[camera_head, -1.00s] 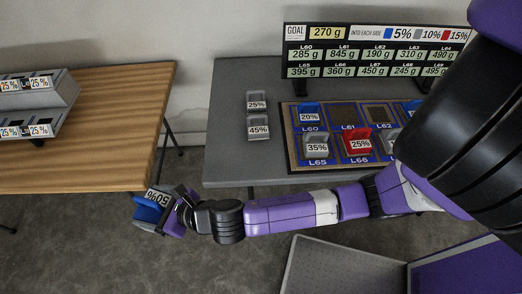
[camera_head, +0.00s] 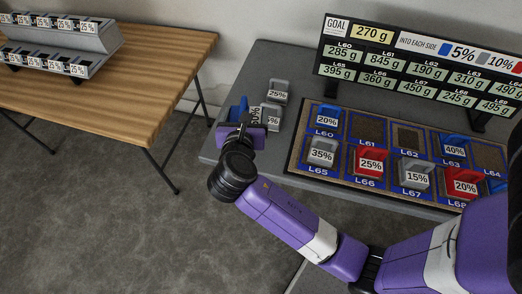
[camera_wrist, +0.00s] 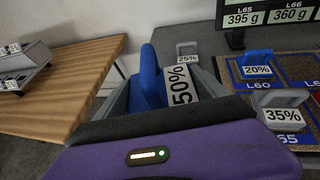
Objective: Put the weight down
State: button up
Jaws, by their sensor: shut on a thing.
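A blue weight labelled 50% (camera_wrist: 148,82) is held in my gripper (camera_wrist: 160,105), which is shut on it in the wrist view. In the head view the blue weight (camera_head: 238,110) is partly hidden by my gripper (camera_head: 246,128), above the left part of the grey table (camera_head: 272,57). A grey 25% weight (camera_head: 278,90) stands on that table just behind it. I cannot tell whether the held weight touches the table.
A board (camera_head: 294,160) with marked squares holds several blue, grey and red weights to the right. A goal sign (camera_head: 372,34) reading 270 g stands behind it. A wooden table (camera_head: 120,95) with a grey rack (camera_head: 60,50) is on the left, across a gap.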

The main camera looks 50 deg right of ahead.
aim_at(261, 110)
jog(key=d+r, duration=0.1)
jog(key=s+d+m+g, duration=0.1)
jog(key=s+d+r+m+g+h, duration=0.1)
jog(key=shift+d+r, duration=0.3)
jog(key=shift+r, duration=0.05)
jog(key=shift+s+d+f+g, duration=0.1)
jog(key=shift+d+g, duration=0.05)
jog(key=shift+g, duration=0.15)
notch_tip(261, 110, down, 20)
jog(key=b, duration=0.2)
jog(key=shift+r+b, duration=0.25)
jog(key=shift+b, duration=0.05)
jog(key=shift+f, duration=0.1)
jog(key=o, duration=1.6)
jog(key=shift+c, duration=0.2)
